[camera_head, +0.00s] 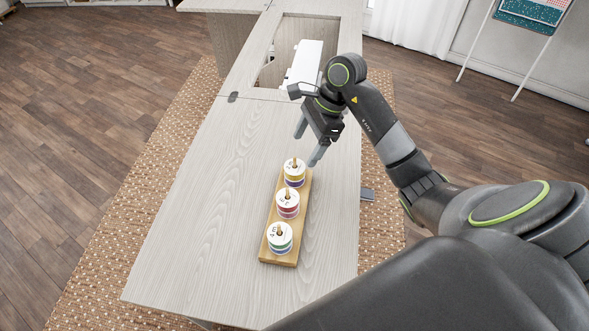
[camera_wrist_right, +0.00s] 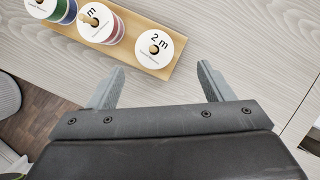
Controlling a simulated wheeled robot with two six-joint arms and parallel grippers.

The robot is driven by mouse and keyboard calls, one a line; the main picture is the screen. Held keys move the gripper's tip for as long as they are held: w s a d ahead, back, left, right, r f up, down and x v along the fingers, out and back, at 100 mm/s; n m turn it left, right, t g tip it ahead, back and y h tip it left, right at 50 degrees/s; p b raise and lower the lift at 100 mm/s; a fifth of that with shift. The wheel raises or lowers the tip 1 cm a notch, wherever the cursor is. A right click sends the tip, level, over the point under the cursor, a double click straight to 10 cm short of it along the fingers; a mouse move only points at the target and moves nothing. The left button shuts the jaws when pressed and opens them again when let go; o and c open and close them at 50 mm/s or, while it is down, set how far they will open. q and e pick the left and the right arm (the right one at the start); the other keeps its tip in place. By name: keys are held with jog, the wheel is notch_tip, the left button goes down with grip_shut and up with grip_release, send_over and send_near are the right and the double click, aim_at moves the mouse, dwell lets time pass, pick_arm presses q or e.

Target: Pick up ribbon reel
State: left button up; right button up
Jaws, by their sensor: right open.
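Several ribbon reels stand in a row on pegs of a wooden holder (camera_head: 273,253) on the cabinet top. The far reel (camera_head: 294,173) has yellow and purple bands, the middle reel (camera_head: 288,203) is red and purple, and the near reel (camera_head: 280,238) is green and blue. My right gripper (camera_head: 308,150) is open and empty, above the table just beyond the far reel. In the right wrist view the fingers (camera_wrist_right: 160,85) point toward the reel marked "2 m" (camera_wrist_right: 153,55), apart from it. My left gripper is not in view.
The pale wood cabinet top (camera_head: 215,190) is clear to the left of the holder. A white sewing machine (camera_head: 306,62) sits in an opening at the far end. A woven rug (camera_head: 130,205) lies on the wood floor below.

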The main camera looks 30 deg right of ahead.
jog(key=x, duration=0.1)
jog(key=p+x, duration=0.1)
jog(key=x, duration=0.1)
jog(key=p+x, duration=0.1)
jog(key=x, duration=0.1)
jog(key=shift+s+a, duration=0.35)
jog(key=shift+a+f, duration=0.2)
jog(key=shift+f, duration=0.4)
jog(key=c, duration=1)
jog(key=shift+w+r, duration=0.1)
jog(key=shift+r, duration=0.4)
jog(key=shift+c, duration=0.2)
notch_tip(320, 180, up, 3)
jog(key=b, duration=0.1)
notch_tip(320, 180, up, 6)
jog(key=p, duration=0.4)
send_over(296, 162)
jog(key=shift+w+d, duration=0.15)
